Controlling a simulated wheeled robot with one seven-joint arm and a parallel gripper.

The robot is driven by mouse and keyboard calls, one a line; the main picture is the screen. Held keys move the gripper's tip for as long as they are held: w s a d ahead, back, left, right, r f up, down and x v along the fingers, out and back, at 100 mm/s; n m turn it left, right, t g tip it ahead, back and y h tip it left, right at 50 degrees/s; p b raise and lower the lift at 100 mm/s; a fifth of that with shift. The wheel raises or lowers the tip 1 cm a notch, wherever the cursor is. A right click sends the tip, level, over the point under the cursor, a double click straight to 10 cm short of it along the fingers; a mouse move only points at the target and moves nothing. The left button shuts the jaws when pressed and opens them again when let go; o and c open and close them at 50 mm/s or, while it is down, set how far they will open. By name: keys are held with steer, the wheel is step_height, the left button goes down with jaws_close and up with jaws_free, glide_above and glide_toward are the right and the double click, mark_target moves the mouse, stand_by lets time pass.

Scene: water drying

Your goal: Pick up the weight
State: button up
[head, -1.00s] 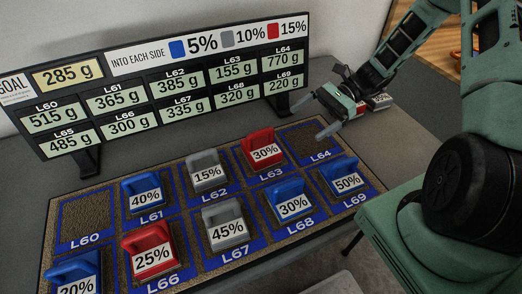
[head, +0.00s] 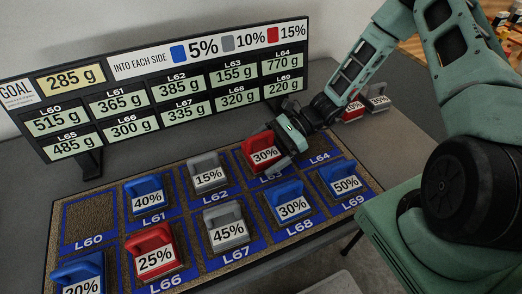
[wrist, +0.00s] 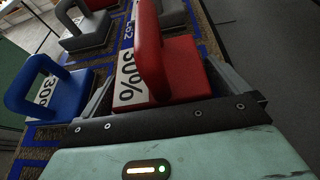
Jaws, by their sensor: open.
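The red weight marked 30% (head: 264,150) sits on slot L63 of the mat (head: 83,216), in the back row. My gripper (head: 281,158) is low over the mat, at the right side of this weight. In the wrist view the red weight (wrist: 180,70) stands between the spread fingers of my gripper (wrist: 165,95), with its handle upright. The fingers lie on either side of it, and I cannot tell whether they touch it. The weight still appears to rest on the mat.
A blue 30% weight (head: 290,201) stands in front, and a grey 15% weight (head: 208,174) stands to the left. More weights, such as the blue 50% one (head: 342,180), fill nearby slots. A sign board (head: 160,90) stands behind. Two loose weights (head: 375,101) lie at the back right.

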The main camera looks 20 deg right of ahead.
steer(key=shift+a+f, duration=0.25)
steer(key=shift+a, duration=0.2)
steer(key=c, duration=1.9)
steer(key=shift+r, duration=0.1)
